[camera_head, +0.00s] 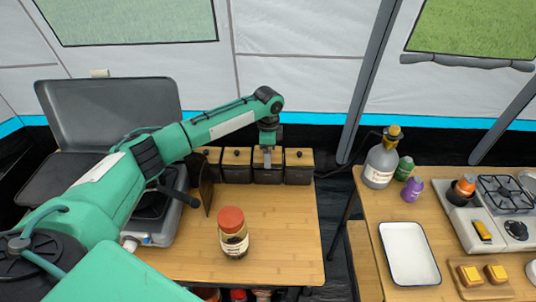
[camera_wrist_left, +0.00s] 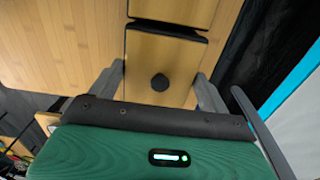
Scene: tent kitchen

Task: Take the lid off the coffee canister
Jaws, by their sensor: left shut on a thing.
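A row of dark canisters with wooden lids stands at the back of the wooden table. The third from the left (camera_head: 268,176) is under my left gripper (camera_head: 268,158), which points straight down. In the left wrist view, the fingers of my left gripper (camera_wrist_left: 158,88) are shut on opposite sides of a square wooden lid (camera_wrist_left: 156,62). The lid's round black knob (camera_wrist_left: 160,82) sits between them. I cannot read a coffee label or tell whether the lid has risen from its canister. My right gripper is not in view.
Neighbouring canisters (camera_head: 237,169) (camera_head: 299,172) stand close on both sides. A red-lidded jar (camera_head: 233,238) stands nearer on the table. An open camp stove (camera_head: 110,112) is at left. The table's front right is clear. A second table holds a white tray (camera_head: 408,252) and bottles.

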